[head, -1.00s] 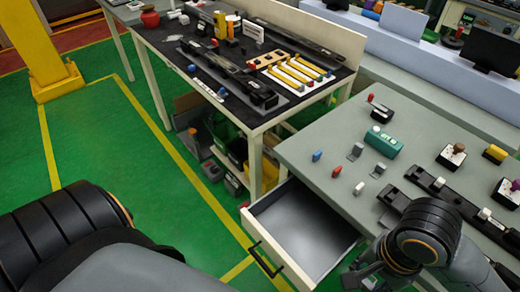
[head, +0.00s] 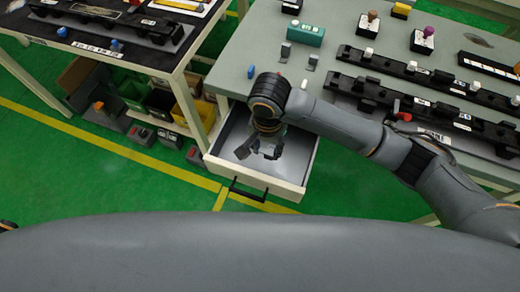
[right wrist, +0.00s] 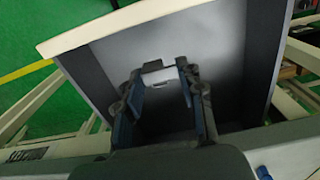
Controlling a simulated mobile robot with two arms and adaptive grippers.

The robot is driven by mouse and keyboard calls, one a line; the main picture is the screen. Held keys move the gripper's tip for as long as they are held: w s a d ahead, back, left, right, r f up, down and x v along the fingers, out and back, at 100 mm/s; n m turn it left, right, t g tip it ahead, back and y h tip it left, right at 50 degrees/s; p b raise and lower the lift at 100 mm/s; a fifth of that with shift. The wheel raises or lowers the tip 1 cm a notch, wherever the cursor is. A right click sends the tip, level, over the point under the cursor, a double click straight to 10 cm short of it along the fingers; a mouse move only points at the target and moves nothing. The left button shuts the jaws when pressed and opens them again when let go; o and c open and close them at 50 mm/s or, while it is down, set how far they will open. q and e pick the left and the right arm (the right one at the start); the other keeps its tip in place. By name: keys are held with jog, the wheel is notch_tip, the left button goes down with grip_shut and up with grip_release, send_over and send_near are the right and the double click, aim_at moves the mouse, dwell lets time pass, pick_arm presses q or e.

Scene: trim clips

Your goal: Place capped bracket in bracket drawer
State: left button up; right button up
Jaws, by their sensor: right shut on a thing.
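My right gripper (head: 262,151) points down into the open drawer (head: 223,168) at the near left corner of the grey-green table. In the right wrist view the gripper (right wrist: 163,84) is shut on the capped bracket (right wrist: 165,76), a small grey piece with a whitish block, held between the fingertips. Light grey drawer floor shows around it. I cannot tell whether the bracket touches the floor. In the head view the bracket is too small and covered to make out. My left gripper is out of view.
The drawer has a cream front with a black handle (head: 248,190). On the table (head: 240,45) stand grey brackets (head: 285,51), a blue cap (head: 251,72), a green box (head: 305,34) and black rails (head: 420,71). Bins stand under the dark table at left.

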jog(key=shift+w+a+f, duration=0.35)
jog(key=shift+w+f, duration=0.05)
jog(key=shift+f, duration=0.2)
jog(key=shift+w+a+f, duration=0.3)
jog(key=shift+w+f, duration=0.05)
jog(key=shift+f, duration=0.25)
jog(key=shift+w+a+f, duration=0.15)
jog(key=shift+f, duration=1.65)
jog(key=shift+f, duration=0.1)
jog(key=o, duration=0.9)
jog(key=shift+o, duration=0.2)
notch_tip(320, 180, up, 12)
